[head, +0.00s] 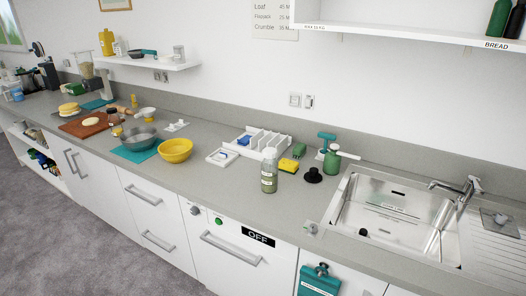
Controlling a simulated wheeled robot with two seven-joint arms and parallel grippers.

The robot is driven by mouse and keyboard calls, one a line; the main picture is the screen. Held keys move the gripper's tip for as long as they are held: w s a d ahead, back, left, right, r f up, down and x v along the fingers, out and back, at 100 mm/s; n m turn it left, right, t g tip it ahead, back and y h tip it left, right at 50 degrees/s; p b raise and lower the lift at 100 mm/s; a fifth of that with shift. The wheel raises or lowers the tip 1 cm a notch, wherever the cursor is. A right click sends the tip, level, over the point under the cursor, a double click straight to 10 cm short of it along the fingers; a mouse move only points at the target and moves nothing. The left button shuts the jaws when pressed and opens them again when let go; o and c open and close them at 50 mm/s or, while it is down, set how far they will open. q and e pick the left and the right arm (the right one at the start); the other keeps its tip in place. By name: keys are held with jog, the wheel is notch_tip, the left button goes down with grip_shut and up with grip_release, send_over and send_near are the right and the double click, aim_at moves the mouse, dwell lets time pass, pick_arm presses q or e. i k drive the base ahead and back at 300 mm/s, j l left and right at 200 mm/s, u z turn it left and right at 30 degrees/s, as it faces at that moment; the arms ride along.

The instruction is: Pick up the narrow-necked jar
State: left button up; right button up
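A grey-green jar (269,174) with a narrower pale neck and cap stands upright on the grey counter (225,185), near its front edge and above the drawer marked OFF. It looks like the narrow-necked jar. Its whole front side shows, and nothing touches it from the front. Neither of my grippers is in the head view.
A white divided rack (243,142) stands behind the jar to the left. A yellow sponge (289,165), a black stopper (314,175) and a green pump bottle (332,158) are to its right, before the sink (345,205). A yellow bowl (175,150) is farther left. Counter between bowl and jar is mostly clear.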

aim_at(268, 168)
jog(key=i+j+z, duration=0.25)
jog(key=i, duration=0.25)
jog(key=i+j+z, duration=0.3)
jog(key=i+j, duration=0.15)
